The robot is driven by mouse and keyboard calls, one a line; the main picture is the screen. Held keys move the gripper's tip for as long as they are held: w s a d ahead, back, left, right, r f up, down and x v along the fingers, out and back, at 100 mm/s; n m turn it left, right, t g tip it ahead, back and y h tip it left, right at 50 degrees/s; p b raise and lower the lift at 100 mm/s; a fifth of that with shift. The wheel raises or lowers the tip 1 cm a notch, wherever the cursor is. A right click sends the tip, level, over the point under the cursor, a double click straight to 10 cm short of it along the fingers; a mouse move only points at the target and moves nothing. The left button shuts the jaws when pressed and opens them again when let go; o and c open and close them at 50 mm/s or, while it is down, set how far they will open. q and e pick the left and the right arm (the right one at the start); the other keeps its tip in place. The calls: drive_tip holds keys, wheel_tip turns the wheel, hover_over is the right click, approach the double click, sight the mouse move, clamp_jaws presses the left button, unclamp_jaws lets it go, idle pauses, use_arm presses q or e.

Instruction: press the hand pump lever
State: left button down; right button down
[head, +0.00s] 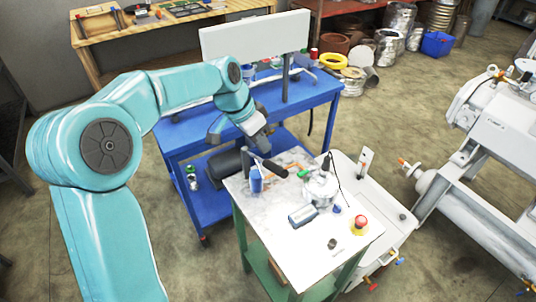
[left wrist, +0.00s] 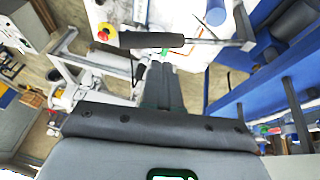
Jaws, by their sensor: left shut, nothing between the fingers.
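In the left wrist view the lever (left wrist: 152,40) shows as a black grip on a thin metal rod, lying across the picture ahead of the fingers. My left gripper (head: 262,147) is shut and empty, right at the lever in the head view. In the left wrist view the left fingertips (left wrist: 163,62) are just short of the grip; I cannot tell whether they touch it. My right gripper is not in view.
The white-topped stand (head: 318,245) holds a metal pot (head: 320,187), a grey cylinder (head: 302,216) and a red emergency button (head: 360,222). A blue workbench (head: 190,137) stands behind left. A large white machine (head: 500,140) stands at right, with open floor between.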

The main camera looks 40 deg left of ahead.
sight(274, 164)
use_arm(q)
drive_tip(key=shift+w+d+f, duration=0.1)
drive_tip(key=shift+d+f, duration=0.2)
drive_tip(key=shift+f, duration=0.3)
drive_tip(key=shift+s+d+f, duration=0.1)
drive_tip(key=shift+d+f, duration=0.25)
drive_tip(key=shift+f, duration=0.3)
drive_tip(key=shift+w+d+f, duration=0.1)
drive_tip(key=shift+d+f, duration=0.2)
drive_tip(key=shift+f, duration=0.3)
drive_tip(key=shift+f, duration=0.1)
drive_tip(key=s+d+f+t+y+b, duration=0.1)
drive_tip(key=d+f+b, duration=0.3)
drive_tip(key=f+b, duration=0.6)
drive_tip(key=shift+s+f+y+b, duration=0.35)
drive_tip(key=shift+y+b, duration=0.35)
drive_tip(key=shift+b, duration=0.3)
drive_tip(key=shift+f, duration=0.1)
